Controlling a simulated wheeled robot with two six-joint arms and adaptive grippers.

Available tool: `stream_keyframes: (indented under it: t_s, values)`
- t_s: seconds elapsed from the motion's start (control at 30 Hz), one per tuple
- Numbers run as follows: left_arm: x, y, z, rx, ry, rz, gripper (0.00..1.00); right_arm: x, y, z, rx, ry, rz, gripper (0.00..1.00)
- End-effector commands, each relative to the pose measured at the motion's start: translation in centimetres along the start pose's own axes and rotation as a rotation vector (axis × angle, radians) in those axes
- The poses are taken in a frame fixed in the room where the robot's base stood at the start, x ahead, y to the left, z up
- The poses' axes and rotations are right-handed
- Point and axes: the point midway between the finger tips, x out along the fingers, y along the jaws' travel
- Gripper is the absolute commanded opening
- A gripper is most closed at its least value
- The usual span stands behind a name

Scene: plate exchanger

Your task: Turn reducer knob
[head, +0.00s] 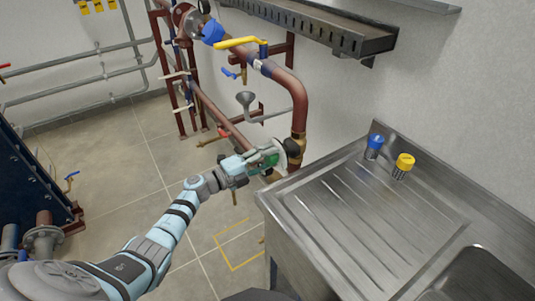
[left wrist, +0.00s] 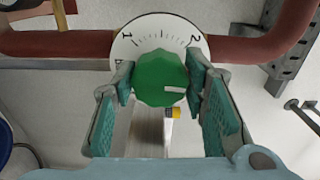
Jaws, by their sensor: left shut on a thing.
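The reducer knob (left wrist: 158,78) is a green, many-sided knob in front of a white dial (left wrist: 160,32) marked 1 and 2. A white line on the knob points to the right in the left wrist view. My left gripper (left wrist: 160,88) is shut on the knob, with a teal finger pad at each side. In the head view my left gripper (head: 266,158) reaches the knob at the pipe, left of the sink, and hides much of it. The white dial (head: 292,147) shows edge-on there. My right gripper is not in view.
A steel sink unit (head: 350,215) with a blue cap (head: 374,142) and a yellow cap (head: 404,161) stands right of my left arm. A red-brown pipe (head: 300,105) with a yellow lever (head: 240,42) runs above the gripper.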

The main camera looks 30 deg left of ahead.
Motion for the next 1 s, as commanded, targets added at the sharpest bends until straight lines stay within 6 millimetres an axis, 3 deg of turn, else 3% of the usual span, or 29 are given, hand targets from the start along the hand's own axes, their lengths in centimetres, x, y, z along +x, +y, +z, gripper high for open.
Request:
stream_keyframes:
  t_s: [0.27,0.73,0.77,0.8,0.87,1.0]
  values:
    - [0.01,-0.05,0.01,-0.095,0.000,-0.001,0.12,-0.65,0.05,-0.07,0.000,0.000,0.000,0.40]
    - [0.01,0.04,0.02,-0.111,-0.001,0.000,0.12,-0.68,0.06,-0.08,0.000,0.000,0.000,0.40]
    - [0.01,0.04,0.02,-0.111,-0.001,0.000,0.43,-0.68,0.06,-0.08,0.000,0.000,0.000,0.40]
    - [0.00,0.04,0.01,-0.111,0.000,0.000,0.49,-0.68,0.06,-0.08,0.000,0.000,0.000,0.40]
    - [0.00,0.04,0.01,-0.111,0.000,0.000,0.59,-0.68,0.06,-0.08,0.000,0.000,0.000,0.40]
    - [0.00,0.04,0.01,-0.111,0.000,0.000,0.60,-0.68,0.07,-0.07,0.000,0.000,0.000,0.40]
